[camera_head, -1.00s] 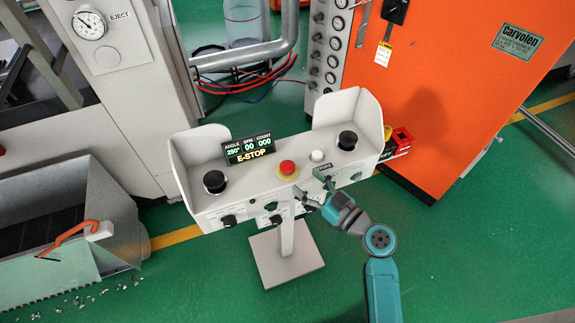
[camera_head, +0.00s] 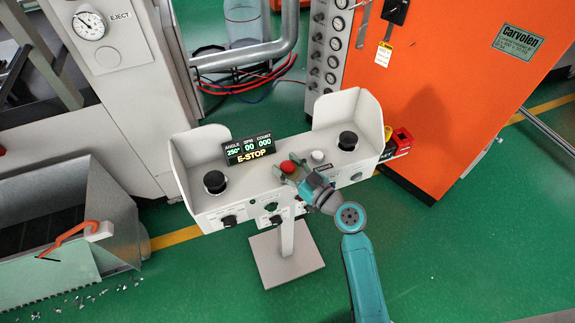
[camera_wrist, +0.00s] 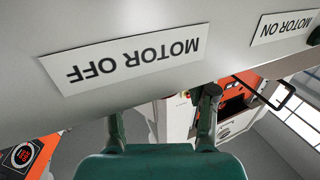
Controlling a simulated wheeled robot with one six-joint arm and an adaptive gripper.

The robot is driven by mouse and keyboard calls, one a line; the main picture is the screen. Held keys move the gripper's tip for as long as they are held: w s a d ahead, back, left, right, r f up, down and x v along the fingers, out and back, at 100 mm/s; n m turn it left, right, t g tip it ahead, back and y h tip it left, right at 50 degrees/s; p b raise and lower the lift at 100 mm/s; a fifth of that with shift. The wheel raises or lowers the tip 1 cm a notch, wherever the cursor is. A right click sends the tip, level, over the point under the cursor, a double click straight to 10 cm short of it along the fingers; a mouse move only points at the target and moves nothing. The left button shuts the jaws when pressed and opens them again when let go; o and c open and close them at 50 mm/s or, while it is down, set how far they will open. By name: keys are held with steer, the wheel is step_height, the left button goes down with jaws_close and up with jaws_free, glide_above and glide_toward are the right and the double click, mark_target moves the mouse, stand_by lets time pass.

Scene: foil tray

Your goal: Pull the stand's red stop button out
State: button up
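The red stop button (camera_head: 288,167) sits on top of the pale control stand (camera_head: 240,194), near its middle. The stand's display (camera_head: 248,149) reads "E-STOP". My gripper (camera_head: 290,172) is at the button's front right side in the head view, with its fingers spread near it and partly covering its base. I cannot tell if they touch it. The button does not show there.
A white button (camera_head: 317,156) is just right of the red one. Black palm buttons (camera_head: 215,182) (camera_head: 348,140) flank the stand's ends beside raised side guards. Black knobs (camera_head: 271,207) line the front. Open green floor (camera_head: 440,260) lies to the right.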

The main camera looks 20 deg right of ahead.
jaws_close()
steer(key=shift+r, duration=0.75)
steer(key=shift+o, duration=2.4)
jaws_free()
steer(key=shift+f, duration=0.1)
steer(key=v, duration=1.2)
steer(key=shift+f, duration=0.1)
